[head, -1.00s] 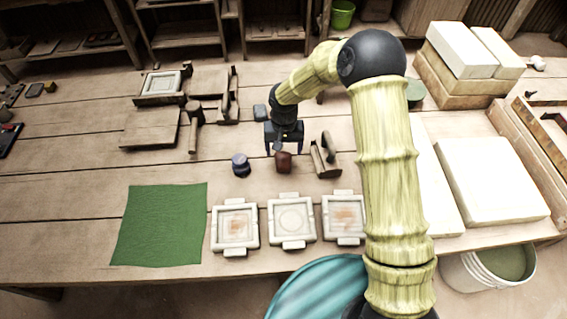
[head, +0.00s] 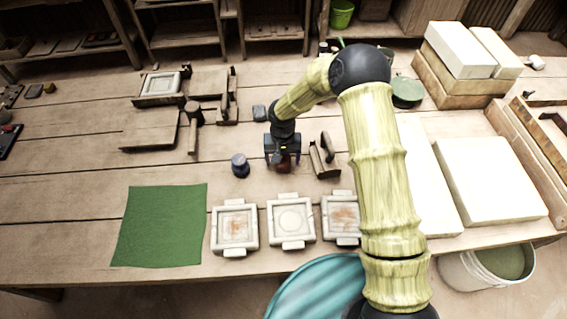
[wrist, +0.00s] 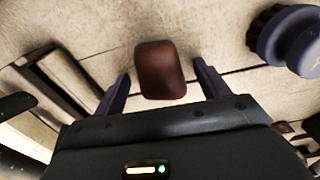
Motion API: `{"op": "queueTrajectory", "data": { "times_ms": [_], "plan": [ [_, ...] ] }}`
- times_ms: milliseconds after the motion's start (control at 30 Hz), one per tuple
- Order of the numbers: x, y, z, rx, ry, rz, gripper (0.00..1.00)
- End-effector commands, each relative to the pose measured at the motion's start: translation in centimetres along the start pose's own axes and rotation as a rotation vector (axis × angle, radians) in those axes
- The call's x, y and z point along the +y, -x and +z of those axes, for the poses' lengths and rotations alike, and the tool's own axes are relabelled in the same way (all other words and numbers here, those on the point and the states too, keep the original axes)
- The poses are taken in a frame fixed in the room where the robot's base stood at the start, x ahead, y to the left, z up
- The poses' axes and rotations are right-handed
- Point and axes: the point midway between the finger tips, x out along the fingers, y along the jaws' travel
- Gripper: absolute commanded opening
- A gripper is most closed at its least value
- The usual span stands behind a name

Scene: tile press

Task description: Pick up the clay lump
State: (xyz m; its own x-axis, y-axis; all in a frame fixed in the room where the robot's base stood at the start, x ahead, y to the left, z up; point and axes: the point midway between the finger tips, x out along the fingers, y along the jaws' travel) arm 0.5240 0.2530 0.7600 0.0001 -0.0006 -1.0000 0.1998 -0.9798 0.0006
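The clay lump (wrist: 160,70) is a reddish-brown rounded block on the wooden table. In the wrist view it lies between and just beyond the two fingers of my gripper (wrist: 160,88), with a gap on each side. In the head view my gripper (head: 282,162) is lowered over the clay lump (head: 283,166) and hides most of it. The gripper is open, with its fingers apart and not touching the lump in the wrist view.
A dark blue round item (head: 240,165) stands close to the left of my gripper. A wooden tool with an upright handle (head: 323,160) stands close to the right. White tile moulds (head: 291,220) line the front, beside a green cloth (head: 160,225).

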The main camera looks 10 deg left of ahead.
Motion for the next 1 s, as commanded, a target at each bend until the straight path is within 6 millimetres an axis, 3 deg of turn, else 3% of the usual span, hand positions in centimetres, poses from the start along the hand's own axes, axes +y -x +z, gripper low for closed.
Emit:
{"op": "queueTrajectory", "data": {
  "times_ms": [33, 267, 633, 1000],
  "plan": [
    [0.0, 0.0, 0.0, 0.0, 0.0, 0.0, 0.64],
    [0.0, 0.0, 0.0, 0.0, 0.0, 0.0, 0.2],
    [0.0, 1.0, -0.1, 0.003, -0.002, -0.001, 0.2],
    [0.1, 7.8, -0.2, 0.005, -0.003, -0.002, 0.2]
  ]
}}
